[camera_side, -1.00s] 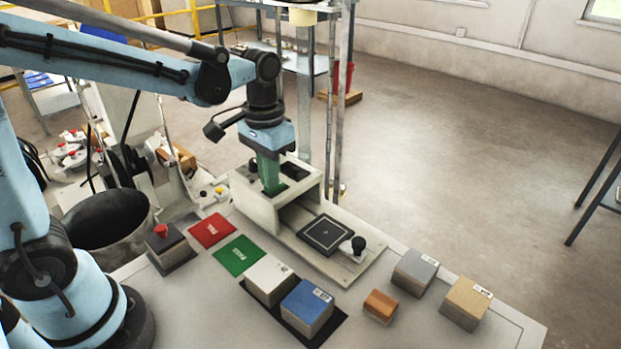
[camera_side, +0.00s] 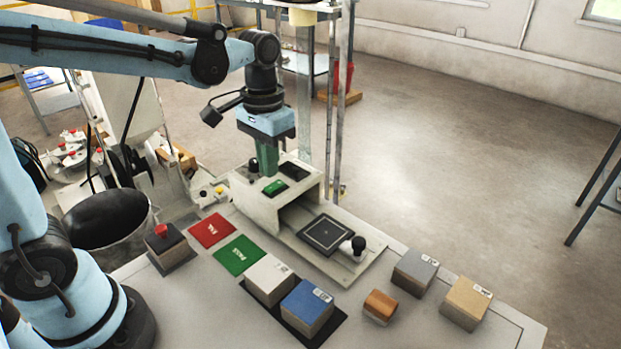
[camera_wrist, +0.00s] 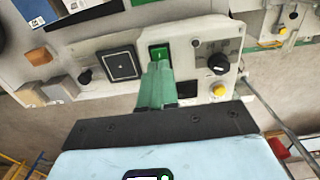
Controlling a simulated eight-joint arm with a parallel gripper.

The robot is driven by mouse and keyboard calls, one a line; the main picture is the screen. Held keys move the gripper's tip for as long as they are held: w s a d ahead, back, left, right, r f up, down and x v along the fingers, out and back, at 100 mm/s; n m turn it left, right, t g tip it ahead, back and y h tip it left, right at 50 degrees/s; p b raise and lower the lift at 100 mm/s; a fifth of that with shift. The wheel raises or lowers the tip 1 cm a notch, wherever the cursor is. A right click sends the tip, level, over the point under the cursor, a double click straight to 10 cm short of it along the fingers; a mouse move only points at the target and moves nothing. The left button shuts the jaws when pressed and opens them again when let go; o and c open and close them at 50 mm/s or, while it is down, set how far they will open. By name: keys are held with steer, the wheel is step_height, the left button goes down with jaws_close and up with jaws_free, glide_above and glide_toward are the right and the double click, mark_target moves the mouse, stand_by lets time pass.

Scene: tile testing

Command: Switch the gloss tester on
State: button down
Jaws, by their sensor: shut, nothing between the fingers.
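The gloss tester (camera_side: 256,205) is a cream housing on the bench with a green rocker switch (camera_side: 275,187) on its top. The switch looks bright green with a small white mark, and it shows clearly in the wrist view (camera_wrist: 158,52). My gripper (camera_side: 268,172) has green fingers, shut and empty, pointing down just above and behind the switch. In the wrist view the fingertips (camera_wrist: 160,68) appear just below the switch, and a gap to it shows in the side view.
A black sample plate (camera_side: 326,235) and black knob (camera_side: 358,243) lie in front of the housing. Red (camera_side: 212,230) and green (camera_side: 239,254) mats, several blocks, and a red-button box (camera_side: 165,241) stand on the bench. A metal post (camera_side: 336,110) rises close behind the tester.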

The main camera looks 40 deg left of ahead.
steer(key=shift+r, duration=1.95)
steer(key=shift+s, duration=0.1)
steer(key=s+f+t, duration=0.4)
steer(key=s+t, duration=0.2)
steer(key=t, duration=0.1)
steer(key=shift+s+a, duration=0.2)
steer(key=shift+a, duration=0.15)
steer(key=g, duration=0.7)
glide_toward(270, 188)
steer(key=shift+f, duration=2.7)
